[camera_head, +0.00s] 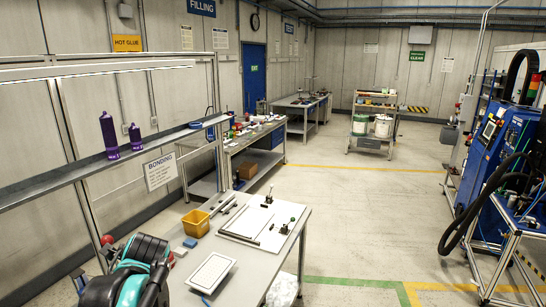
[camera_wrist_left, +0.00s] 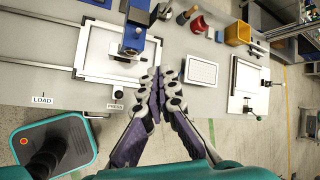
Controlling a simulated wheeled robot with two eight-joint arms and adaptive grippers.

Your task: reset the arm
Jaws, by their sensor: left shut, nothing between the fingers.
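My left gripper (camera_wrist_left: 168,76) shows in the left wrist view, above the floor at the edge of the grey workbench (camera_wrist_left: 210,105). Its purple and grey fingers are together, with nothing between them. Its tips overlap the bench edge in the picture; I cannot tell how high above it they are. In the head view, black and teal parts of my left arm show at the bottom left, and the fingers cannot be made out there. My right gripper is in neither view.
The bench holds a white tray (camera_head: 211,272), a yellow bin (camera_head: 196,223) and a white board with clamps (camera_head: 262,222). A shelf with purple bottles (camera_head: 109,127) runs along the left wall. Blue machinery (camera_head: 495,150) stands at right. The middle floor is clear.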

